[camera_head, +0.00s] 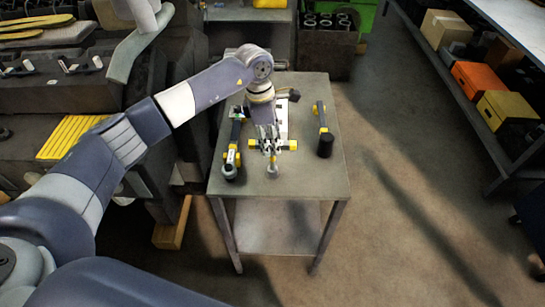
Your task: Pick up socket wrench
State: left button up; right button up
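Several tools with yellow and black parts lie on a small grey table (315,182). I cannot tell for sure which one is the socket wrench. A long tool (232,158) lies on the left with a rounded end towards the front. A tool (322,122) on the right has a thick black cylinder at its near end. A tool with yellow ends (291,145) lies in the middle, partly hidden by my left gripper (270,150). That gripper points down over the middle of the table; whether its fingers touch or hold anything is unclear. My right gripper is out of view.
A large machine with a yellow step (72,136) stands left of the table. A shelf on the right holds an orange box (475,80) and a yellow box (508,110). The floor (410,190) right of the table is clear.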

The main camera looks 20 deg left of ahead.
pick_arm(q)
jog(key=f, duration=0.1)
jog(key=f+p, duration=0.1)
jog(key=shift+d+f, duration=0.2)
jog(key=shift+f, duration=0.2)
jog(key=shift+w+f, duration=0.1)
jog(key=shift+f, duration=0.1)
grip_shut()
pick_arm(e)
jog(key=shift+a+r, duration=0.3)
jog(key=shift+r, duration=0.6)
pick_arm(q)
jog(key=shift+r, duration=0.15)
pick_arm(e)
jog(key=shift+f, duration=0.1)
pick_arm(q)
jog(key=shift+w+r, duration=0.1)
jog(key=shift+r, duration=0.25)
notch_tip(320, 180, up, 8)
jog(key=b, duration=0.3)
jog(key=shift+r+b, duration=0.25)
jog(key=shift+b, duration=0.15)
jog(key=shift+r, duration=0.35)
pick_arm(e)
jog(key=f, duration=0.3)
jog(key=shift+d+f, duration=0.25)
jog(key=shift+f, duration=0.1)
